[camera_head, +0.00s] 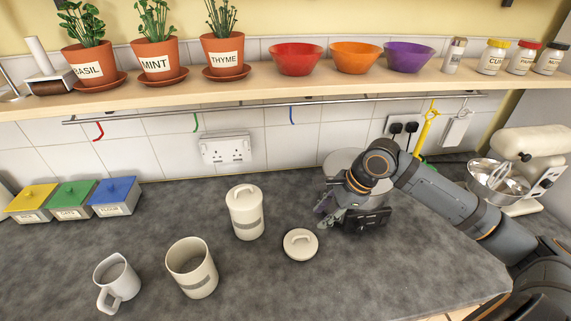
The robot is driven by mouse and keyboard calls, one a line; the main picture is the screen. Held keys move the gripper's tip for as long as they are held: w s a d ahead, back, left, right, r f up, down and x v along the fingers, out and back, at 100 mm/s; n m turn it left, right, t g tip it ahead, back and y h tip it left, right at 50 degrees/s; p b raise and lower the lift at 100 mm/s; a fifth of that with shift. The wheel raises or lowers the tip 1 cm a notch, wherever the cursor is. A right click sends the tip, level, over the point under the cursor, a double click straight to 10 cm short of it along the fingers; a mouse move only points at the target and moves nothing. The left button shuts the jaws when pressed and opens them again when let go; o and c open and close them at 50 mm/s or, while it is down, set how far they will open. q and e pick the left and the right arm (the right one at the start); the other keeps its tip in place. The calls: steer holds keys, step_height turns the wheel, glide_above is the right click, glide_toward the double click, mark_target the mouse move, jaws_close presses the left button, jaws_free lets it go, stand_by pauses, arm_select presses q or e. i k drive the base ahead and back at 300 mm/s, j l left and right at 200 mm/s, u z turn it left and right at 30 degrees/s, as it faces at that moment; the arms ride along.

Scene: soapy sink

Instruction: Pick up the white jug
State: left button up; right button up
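The white jug (122,281) stands upright on the dark worktop at the lower left of the head view, its handle toward the bottom left. My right gripper (327,215) is over the worktop right of centre, beside a loose cream lid and far to the right of the jug. Its fingers are small and dark here, so I cannot tell whether they are open or shut. I see nothing held in it. My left gripper is not in view.
An open cream canister (192,280) stands right of the jug, with a lidded canister (246,222) behind it. The loose lid (300,244) lies near my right gripper. Kitchen scales (367,219) sit under my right arm. Coloured boxes (75,194) line the back left; a shelf (270,91) hangs above.

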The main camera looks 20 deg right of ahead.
mark_target(115, 277)
steer(key=k, duration=1.5)
